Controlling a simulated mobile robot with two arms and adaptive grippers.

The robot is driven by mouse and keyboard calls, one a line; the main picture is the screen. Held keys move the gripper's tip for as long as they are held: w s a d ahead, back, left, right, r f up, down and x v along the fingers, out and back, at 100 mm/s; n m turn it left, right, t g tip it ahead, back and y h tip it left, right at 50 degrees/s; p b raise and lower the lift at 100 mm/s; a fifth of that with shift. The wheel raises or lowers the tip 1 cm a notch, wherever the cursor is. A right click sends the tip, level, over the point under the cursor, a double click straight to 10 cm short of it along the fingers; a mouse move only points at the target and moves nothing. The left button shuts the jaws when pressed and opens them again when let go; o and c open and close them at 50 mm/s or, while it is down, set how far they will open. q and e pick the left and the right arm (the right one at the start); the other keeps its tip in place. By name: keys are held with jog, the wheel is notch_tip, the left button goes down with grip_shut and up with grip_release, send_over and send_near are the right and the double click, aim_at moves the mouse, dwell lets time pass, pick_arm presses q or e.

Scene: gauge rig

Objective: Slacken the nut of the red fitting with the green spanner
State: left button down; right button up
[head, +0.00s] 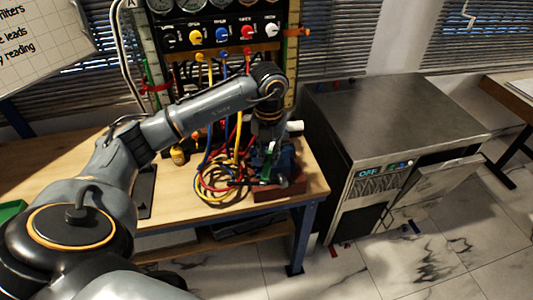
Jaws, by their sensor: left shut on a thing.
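My left arm reaches in from the left across the bench, and my left gripper (267,145) points down at the bench's right end. It is shut on a narrow green thing, which looks like the green spanner (268,164). The spanner shows only in part, just above a dark blue vise-like block (287,162) on a reddish-brown base (280,190). The gripper and shadow hide most of this spot. I cannot make out the red fitting or its nut, nor whether the spanner touches it. My right gripper is out of view.
A gauge panel (220,32) with coloured knobs stands behind the arm. Coiled yellow, red and blue hoses (215,178) lie left of the block on the wooden bench (185,208). A grey metal cabinet (390,115) reading OFF stands close on the right, its front flap open.

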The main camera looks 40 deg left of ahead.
aim_at(269, 169)
pick_arm(q)
jog(key=shift+w+d+n+p, duration=0.15)
jog(key=shift+w+d+n, duration=0.2)
jog(key=shift+d+n, duration=0.25)
jog(key=shift+w+d+n+p, duration=0.15)
jog(key=shift+w+d+n, duration=0.25)
jog(key=shift+n, duration=0.3)
dwell(0.8)
jog(key=shift+s+a+m+b, duration=0.45)
jog(key=shift+s+a+m, duration=0.2)
jog(key=shift+m, duration=0.25)
dwell(0.6)
jog(key=shift+s+d+p, duration=0.1)
jog(key=shift+s+d, duration=0.25)
jog(key=shift+s, duration=0.35)
jog(key=shift+s+d+p, duration=0.1)
jog(key=shift+s+d, duration=0.3)
jog(key=shift+s, duration=0.35)
jog(key=shift+s+d+p, duration=0.1)
jog(key=shift+s+d, duration=0.25)
jog(key=shift+s, duration=0.35)
jog(key=shift+r, duration=0.1)
jog(key=shift+r+p, duration=1.45)
jog(key=shift+r, duration=0.75)
jog(key=shift+f, duration=0.1)
